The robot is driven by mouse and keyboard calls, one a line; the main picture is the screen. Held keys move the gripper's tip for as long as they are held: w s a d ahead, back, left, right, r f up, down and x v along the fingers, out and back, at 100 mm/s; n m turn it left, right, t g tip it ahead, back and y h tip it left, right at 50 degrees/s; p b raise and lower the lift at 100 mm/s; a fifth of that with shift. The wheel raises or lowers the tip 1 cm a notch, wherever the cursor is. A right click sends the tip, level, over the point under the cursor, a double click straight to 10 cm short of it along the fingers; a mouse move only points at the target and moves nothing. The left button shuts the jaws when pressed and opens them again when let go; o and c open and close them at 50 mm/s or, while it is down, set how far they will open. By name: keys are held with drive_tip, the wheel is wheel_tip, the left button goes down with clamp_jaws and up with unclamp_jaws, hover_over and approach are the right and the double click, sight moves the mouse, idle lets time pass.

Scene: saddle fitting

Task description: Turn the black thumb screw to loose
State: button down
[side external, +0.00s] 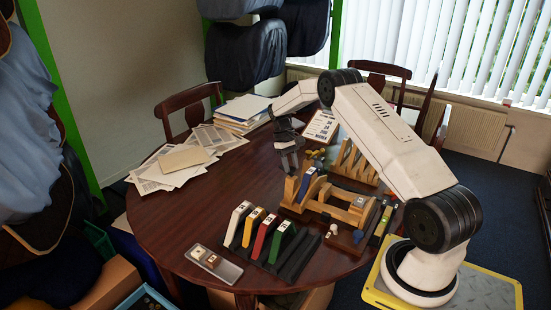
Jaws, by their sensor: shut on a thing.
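My gripper (290,168) points down at the left end of a wooden fixture (343,212) on the round table. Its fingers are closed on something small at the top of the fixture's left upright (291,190). The black thumb screw cannot be made out apart from the dark fingers; from the place, it appears to be what they hold. Which way the screw is turned cannot be seen. A blue piece (306,184) stands in the fixture just right of my gripper. A grey part (357,202) sits at the fixture's right end.
White, yellow, red and green blocks (282,234) stand in a dark rack in front. A grey tray (229,272) holds small parts at front left. A slotted wooden rack (354,162) and a printed sign (321,126) stand behind. Papers (180,158) cover the back left; the left tabletop is clear.

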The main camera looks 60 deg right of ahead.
drive_tip(key=shift+n+h, duration=0.7)
drive_tip(key=shift+n, duration=1.1)
drive_tip(key=shift+c, duration=1.9)
unclamp_jaws()
drive_tip(key=shift+r, duration=0.1)
drive_tip(key=v, duration=0.7)
drive_tip(key=shift+w+r, duration=0.25)
drive_tip(key=shift+a, duration=0.15)
